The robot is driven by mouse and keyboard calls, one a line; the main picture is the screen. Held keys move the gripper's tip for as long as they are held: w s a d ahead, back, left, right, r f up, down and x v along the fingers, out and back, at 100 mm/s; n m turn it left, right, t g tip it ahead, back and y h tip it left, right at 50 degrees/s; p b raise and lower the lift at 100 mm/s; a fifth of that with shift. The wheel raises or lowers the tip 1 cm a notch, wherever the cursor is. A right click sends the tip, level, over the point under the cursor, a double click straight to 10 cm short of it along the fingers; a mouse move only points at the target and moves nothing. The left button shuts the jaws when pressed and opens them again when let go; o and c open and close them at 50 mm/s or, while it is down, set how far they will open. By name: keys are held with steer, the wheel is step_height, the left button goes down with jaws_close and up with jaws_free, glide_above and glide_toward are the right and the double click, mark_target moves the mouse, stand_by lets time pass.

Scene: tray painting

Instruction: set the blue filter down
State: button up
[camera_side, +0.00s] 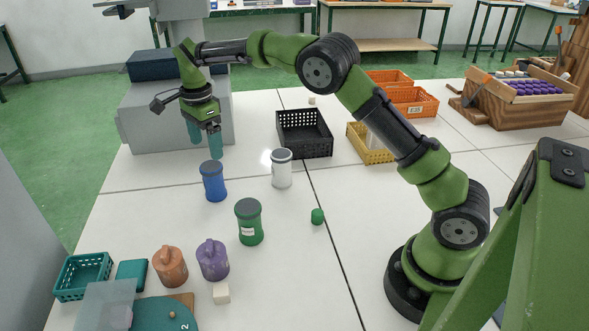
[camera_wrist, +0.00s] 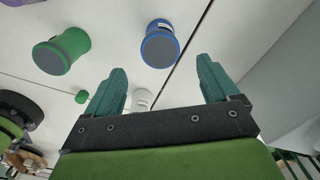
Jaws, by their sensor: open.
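The blue filter (camera_side: 213,181) is a blue canister with a dark cap, standing upright on the white table in the side view. In the wrist view the blue filter (camera_wrist: 160,45) shows its dark round end beyond my fingers. My gripper (camera_side: 205,145) hangs above the table, a little behind and above the blue filter in the side view, apart from it. In the wrist view my gripper (camera_wrist: 160,85) has its two teal fingers wide apart with nothing between them in its grasp.
A green canister (camera_side: 249,222) and a white canister (camera_side: 281,169) stand nearby. A black crate (camera_side: 305,132) stands behind them. Orange and purple lidded jars (camera_side: 170,266) (camera_side: 212,259) stand at front left. A small green piece (camera_side: 317,216) lies on the open table.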

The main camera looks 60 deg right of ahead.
steer(key=shift+s+r, duration=0.1)
steer(key=shift+r, duration=0.35)
steer(key=s+r+n+t+y, duration=0.25)
steer(key=s+r+n, duration=0.55)
steer(key=s+r, duration=0.5)
steer(key=s+f+n+t, duration=0.2)
steer(key=s+n, duration=0.2)
steer(key=s, duration=0.5)
steer(key=s+f+n+t, duration=0.2)
steer(key=s+n, duration=0.2)
steer(key=s, duration=0.5)
steer(key=shift+t, duration=0.35)
